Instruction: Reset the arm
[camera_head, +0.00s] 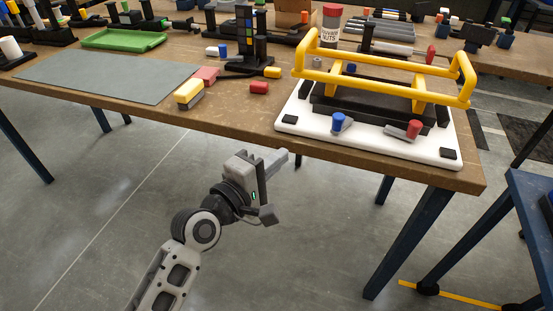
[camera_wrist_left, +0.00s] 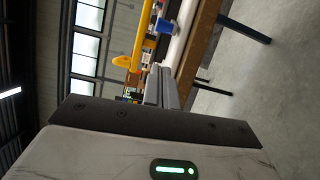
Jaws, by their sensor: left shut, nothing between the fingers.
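My left gripper (camera_head: 284,158) is shut and empty. It hangs in front of the workbench's near edge, its arm coming up from the lower left in the head view. Its shut fingers (camera_wrist_left: 162,88) show in the left wrist view, where the picture is turned on its side. The white board with the yellow frame (camera_head: 385,66) lies on the bench beyond the gripper and to its right, apart from it. My right gripper is in neither view.
A blue table (camera_head: 530,190) stands at right. The floor in front is open.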

